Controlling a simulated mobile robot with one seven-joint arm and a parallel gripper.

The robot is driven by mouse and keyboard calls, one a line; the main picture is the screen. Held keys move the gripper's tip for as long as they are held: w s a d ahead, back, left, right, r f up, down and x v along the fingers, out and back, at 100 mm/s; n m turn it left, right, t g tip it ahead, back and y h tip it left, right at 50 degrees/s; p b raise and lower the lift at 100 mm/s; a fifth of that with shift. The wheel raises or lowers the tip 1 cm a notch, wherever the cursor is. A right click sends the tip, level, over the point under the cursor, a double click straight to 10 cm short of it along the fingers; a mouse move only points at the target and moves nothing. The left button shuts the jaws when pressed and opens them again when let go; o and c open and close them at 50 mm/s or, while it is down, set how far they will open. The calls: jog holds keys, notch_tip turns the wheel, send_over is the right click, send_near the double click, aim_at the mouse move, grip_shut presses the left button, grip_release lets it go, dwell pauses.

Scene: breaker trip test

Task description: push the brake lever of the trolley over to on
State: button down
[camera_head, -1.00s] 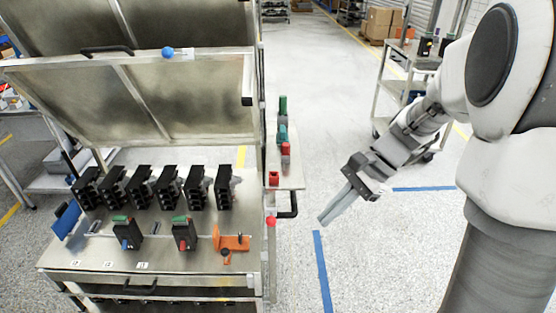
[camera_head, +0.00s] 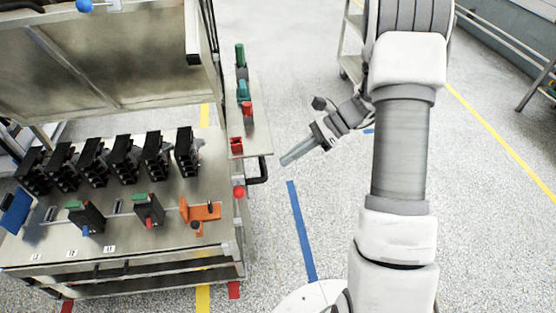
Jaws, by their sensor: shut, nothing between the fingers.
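The metal trolley (camera_head: 150,266) stands at the left in the head view. A round red knob (camera_head: 239,192) sticks out at its right side, below the small side shelf; it may be the end of the brake lever. The lever's arm and any on/off marking cannot be made out. My gripper (camera_head: 284,161) is shut and empty. Its fingers point left and down toward the trolley's right side. In the picture they are above and right of the red knob, with a gap between.
The side shelf (camera_head: 262,140) carries green, teal and red items. A black handle (camera_head: 263,170) stands out beside it, between knob and gripper in the picture. Black breakers (camera_head: 155,155) and an orange bracket (camera_head: 205,211) sit on the trolley top. Floor with a blue stripe (camera_head: 301,232) is clear at right.

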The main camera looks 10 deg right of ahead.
aim_at(239, 188)
jog(key=x, duration=1.2)
